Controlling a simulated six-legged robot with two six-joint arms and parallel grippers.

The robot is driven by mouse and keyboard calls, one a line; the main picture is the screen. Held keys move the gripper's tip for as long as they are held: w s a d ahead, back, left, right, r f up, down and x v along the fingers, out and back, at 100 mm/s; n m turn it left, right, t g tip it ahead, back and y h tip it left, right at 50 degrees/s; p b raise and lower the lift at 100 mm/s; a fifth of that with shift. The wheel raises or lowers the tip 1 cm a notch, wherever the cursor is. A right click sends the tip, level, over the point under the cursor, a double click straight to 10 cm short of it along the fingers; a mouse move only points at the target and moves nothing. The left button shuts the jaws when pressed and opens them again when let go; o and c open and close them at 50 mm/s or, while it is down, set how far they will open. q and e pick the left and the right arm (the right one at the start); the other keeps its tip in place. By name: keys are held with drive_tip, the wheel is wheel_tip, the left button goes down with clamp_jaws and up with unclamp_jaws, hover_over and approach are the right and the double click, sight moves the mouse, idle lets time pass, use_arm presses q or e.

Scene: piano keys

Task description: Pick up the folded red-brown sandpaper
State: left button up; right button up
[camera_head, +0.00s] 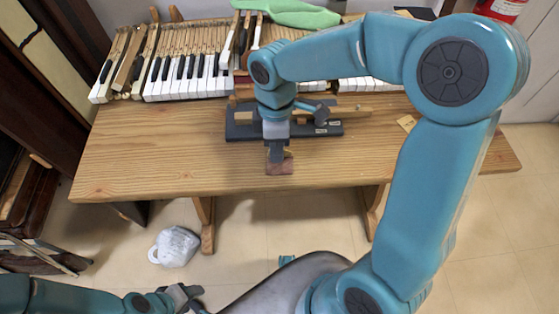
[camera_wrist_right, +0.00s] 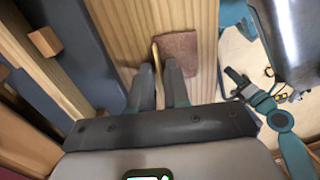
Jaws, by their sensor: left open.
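The folded red-brown sandpaper (camera_head: 282,168) lies near the front edge of the wooden table. It also shows in the right wrist view (camera_wrist_right: 179,52), with a thin yellowish edge on its left side. My right gripper (camera_head: 276,154) points down at the sandpaper, its fingers at the sandpaper's near edge. In the wrist view the right gripper's fingers (camera_wrist_right: 159,68) are apart, with the yellowish edge just past the gap; contact cannot be told. My left gripper (camera_head: 189,293) is open and empty, low over the floor in front of the table.
The wooden table (camera_head: 150,155) is clear to the left of the sandpaper. A dark tool base (camera_head: 242,130) lies just behind my right gripper. Piano keys (camera_head: 185,87) line the back, with a green object (camera_head: 290,13) above.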

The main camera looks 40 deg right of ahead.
clamp_jaws()
drive_tip(key=shift+r, duration=0.15)
wheel_tip(320, 180, up, 20)
drive_tip(key=p, duration=0.4)
idle(0.4)
